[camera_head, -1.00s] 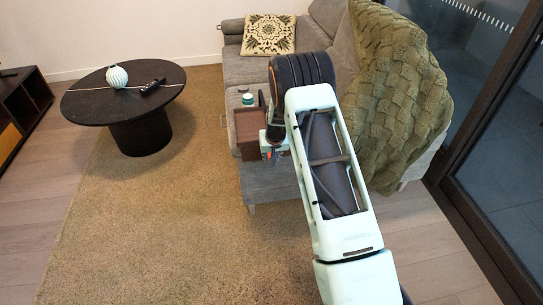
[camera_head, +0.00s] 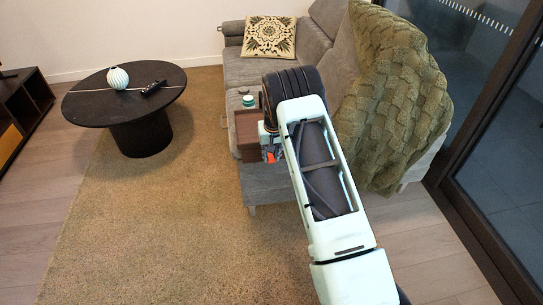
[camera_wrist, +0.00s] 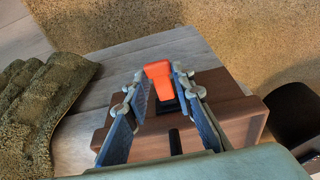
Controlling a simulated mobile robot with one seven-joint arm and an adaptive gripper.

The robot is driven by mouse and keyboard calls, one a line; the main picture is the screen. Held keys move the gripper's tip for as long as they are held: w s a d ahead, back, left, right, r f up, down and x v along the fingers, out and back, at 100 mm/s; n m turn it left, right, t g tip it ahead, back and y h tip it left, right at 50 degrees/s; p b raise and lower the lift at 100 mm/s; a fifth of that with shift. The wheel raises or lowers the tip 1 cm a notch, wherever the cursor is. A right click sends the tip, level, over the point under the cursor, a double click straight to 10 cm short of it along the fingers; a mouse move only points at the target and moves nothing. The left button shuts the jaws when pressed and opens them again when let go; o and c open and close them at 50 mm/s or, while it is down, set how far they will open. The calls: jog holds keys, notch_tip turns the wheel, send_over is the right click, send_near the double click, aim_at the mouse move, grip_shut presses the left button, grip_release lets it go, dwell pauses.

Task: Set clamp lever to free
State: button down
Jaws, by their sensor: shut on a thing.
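The clamp lever (camera_wrist: 157,78) is a bright orange handle on a dark mount, at the upper middle of the wrist view. It stands on a brown wooden block (camera_wrist: 233,107), which also shows in the head view (camera_head: 248,134) on the near end of the sofa. My gripper (camera_wrist: 161,83) has one finger on each side of the lever and is shut on it. In the head view, my gripper (camera_head: 270,150) is at the block's right side, partly hidden by my arm. A dark slot in the block shows below the lever in the wrist view.
A grey sofa (camera_head: 262,187) with a green knitted throw (camera_head: 400,110) lies around and behind my arm. A small teal-and-white jar (camera_head: 248,101) stands behind the block. A round black table (camera_head: 95,106) is at left. The rug between is clear.

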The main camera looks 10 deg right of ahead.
jog(key=c, duration=1.6)
grip_release()
jog(key=v, duration=1.2)
